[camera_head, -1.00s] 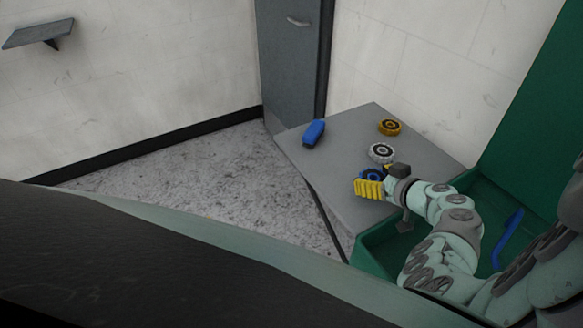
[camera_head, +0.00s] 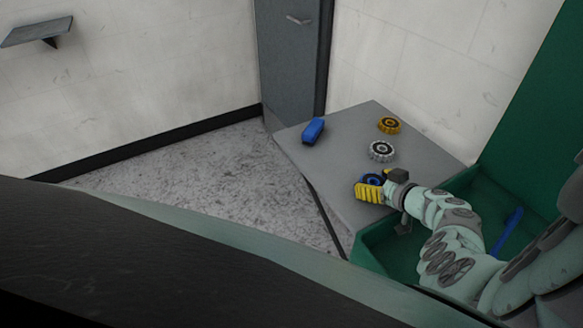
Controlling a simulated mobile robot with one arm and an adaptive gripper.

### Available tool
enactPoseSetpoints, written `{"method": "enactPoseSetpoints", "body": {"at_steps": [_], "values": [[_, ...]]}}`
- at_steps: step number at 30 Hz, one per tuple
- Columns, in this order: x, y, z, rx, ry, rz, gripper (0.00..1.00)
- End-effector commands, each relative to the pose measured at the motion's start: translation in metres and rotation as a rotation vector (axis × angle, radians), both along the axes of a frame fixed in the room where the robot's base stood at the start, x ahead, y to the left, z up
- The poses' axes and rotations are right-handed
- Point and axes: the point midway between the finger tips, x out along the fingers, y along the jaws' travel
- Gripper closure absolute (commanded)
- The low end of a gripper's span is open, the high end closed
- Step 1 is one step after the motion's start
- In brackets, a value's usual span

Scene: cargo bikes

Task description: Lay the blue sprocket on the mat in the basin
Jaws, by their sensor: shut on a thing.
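The blue sprocket (camera_head: 373,179) is at the near right part of the grey worktop, partly hidden behind the yellow fingers of my gripper (camera_head: 369,189). My gripper is shut on it; whether the sprocket still touches the worktop I cannot tell. The green basin (camera_head: 373,249) adjoins the worktop at the right, and my arm reaches across it. I cannot make out a mat in the basin, as my arm covers much of its floor.
On the grey worktop (camera_head: 338,158) lie a grey-white sprocket (camera_head: 382,151), an orange-yellow sprocket (camera_head: 389,125) and a blue block-like object (camera_head: 313,131). A long blue object (camera_head: 507,232) is in the basin's right part. The worktop's middle left is clear.

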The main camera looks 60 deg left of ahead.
Motion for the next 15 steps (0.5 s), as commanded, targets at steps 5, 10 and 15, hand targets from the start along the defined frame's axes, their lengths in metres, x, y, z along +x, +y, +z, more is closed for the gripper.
{"method": "enactPoseSetpoints", "body": {"at_steps": [5, 10, 15], "values": [[-0.0005, 0.0007, -0.0014, 0.0, 0.0, 0.001, 0.16], [-0.0007, 0.0008, -0.0015, 0.0, 0.0, 0.002, 0.0], [-0.0009, 0.0009, -0.0016, 0.0, 0.0, 0.003, 0.0]]}}
